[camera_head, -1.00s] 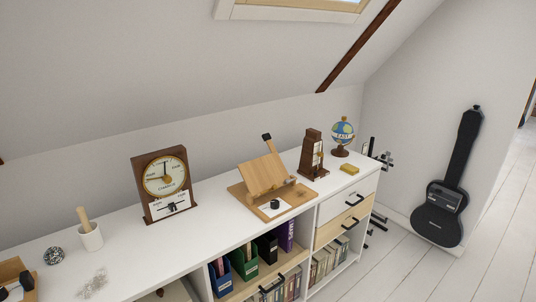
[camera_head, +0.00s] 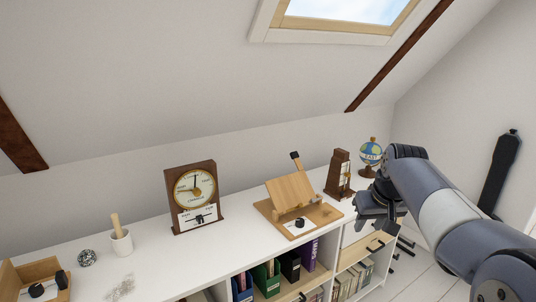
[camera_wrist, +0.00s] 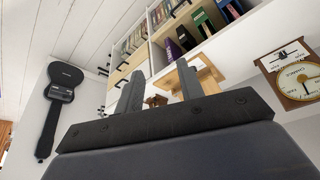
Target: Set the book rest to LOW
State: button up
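The book rest (camera_head: 290,190) stands on the white desk top, its wooden panel tilted on a wooden base. A black-tipped lever (camera_head: 295,156) sticks up behind the panel. A white card with a black knob (camera_head: 299,223) sits at the front of the base; its marks are too small to read. My gripper (camera_head: 375,212) is to the right of the book rest, near the desk's front edge and apart from it. In the wrist view my gripper (camera_wrist: 160,85) has its two fingers spread with nothing held. The book rest (camera_wrist: 207,73) shows there partly hidden behind a finger.
A dark wooden metronome-like piece (camera_head: 338,174) and a globe (camera_head: 370,153) stand right of the book rest. A dial instrument (camera_head: 196,192) and a mortar with pestle (camera_head: 121,242) stand left. Shelves with binders (camera_head: 267,277) lie below. Desk top between dial and book rest is clear.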

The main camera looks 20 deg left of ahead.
aim_at(286, 192)
jog(key=i+u, duration=0.3)
jog(key=i+l+u, duration=0.25)
jog(key=i, duration=0.2)
jog(key=i+l+u, duration=0.1)
jog(key=i+u, duration=0.2)
jog(key=i+l, duration=0.35)
jog(key=i, duration=0.25)
jog(key=i+l+u, duration=0.1)
jog(key=i+l, duration=0.25)
jog(key=i, duration=0.2)
